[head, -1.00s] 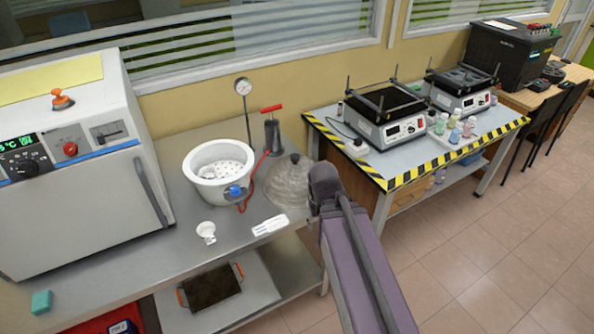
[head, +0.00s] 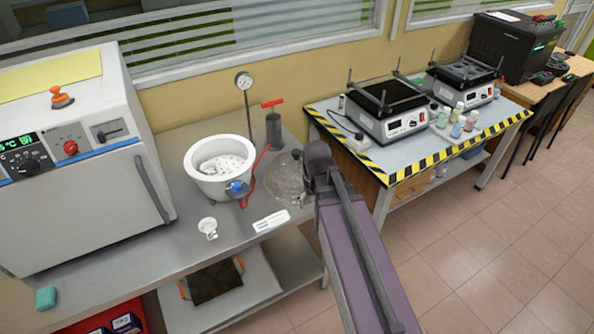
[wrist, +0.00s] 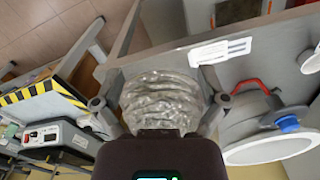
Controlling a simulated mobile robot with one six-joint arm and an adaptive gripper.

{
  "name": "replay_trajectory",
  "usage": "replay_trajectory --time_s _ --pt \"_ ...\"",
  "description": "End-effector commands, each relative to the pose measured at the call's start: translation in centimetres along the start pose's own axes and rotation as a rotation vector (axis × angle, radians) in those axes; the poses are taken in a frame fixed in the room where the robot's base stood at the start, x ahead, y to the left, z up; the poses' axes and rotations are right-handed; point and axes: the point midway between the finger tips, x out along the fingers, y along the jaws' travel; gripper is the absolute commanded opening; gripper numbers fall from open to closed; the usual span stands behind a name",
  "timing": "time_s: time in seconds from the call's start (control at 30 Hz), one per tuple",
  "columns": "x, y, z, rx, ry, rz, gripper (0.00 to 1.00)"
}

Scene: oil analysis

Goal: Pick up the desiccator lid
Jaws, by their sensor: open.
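The desiccator lid (head: 284,178), a clear ridged glass dome, sits on the grey bench right of the white desiccator bowl (head: 195,172). My arm partly hides it in the head view. In the wrist view the lid (wrist: 160,92) lies between the two spread fingers of my gripper (wrist: 160,103), one on each side. The gripper is open; I cannot tell whether a finger touches the glass. Its body hides the lower part of the lid there. The bowl also shows right of the gripper in the wrist view (wrist: 262,140).
A hand pump (head: 273,130) with a red handle and a gauge (head: 244,82) stand behind the lid. A red hose runs between bowl and lid. A striped-edge table (head: 400,172) is at right.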

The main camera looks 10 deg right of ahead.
Motion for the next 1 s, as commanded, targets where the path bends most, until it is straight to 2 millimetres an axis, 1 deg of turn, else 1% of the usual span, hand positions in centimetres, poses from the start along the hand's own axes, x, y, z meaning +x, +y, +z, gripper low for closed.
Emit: replay_trajectory --time_s 0.03,0.17,0.2,0.27,0.3,0.37,0.4,0.5,0.6,0.7,0.8,1.0 --pt "-1.4 0.1 -2.2 -0.013 0.0 0.0 0.93" --pt "-3.7 0.2 -6.9 -0.064 0.0 0.0 0.93" --pt "-4.5 0.3 -8.5 -0.081 0.0 0.0 0.93" --pt "-5.7 0.4 -11.0 -0.106 0.0 0.0 0.93" --pt "-6.5 0.5 -12.6 -0.123 0.0 -0.001 0.93" --pt "-7.6 0.7 -15.1 -0.149 0.001 -0.001 0.93" --pt "-8.3 0.8 -16.6 -0.166 0.001 -0.001 0.93" --pt "-9.9 1.0 -20.1 -0.205 0.0 -0.001 0.93" --pt "-11.0 1.2 -22.8 -0.236 0.001 -0.001 0.93" --pt "-11.8 1.3 -24.6 -0.26 0.001 -0.001 0.93" --pt "-12.1 1.4 -25.6 -0.273 0.001 -0.001 0.93" --pt "-12.1 1.5 -25.8 -0.28 0.001 -0.001 0.93"
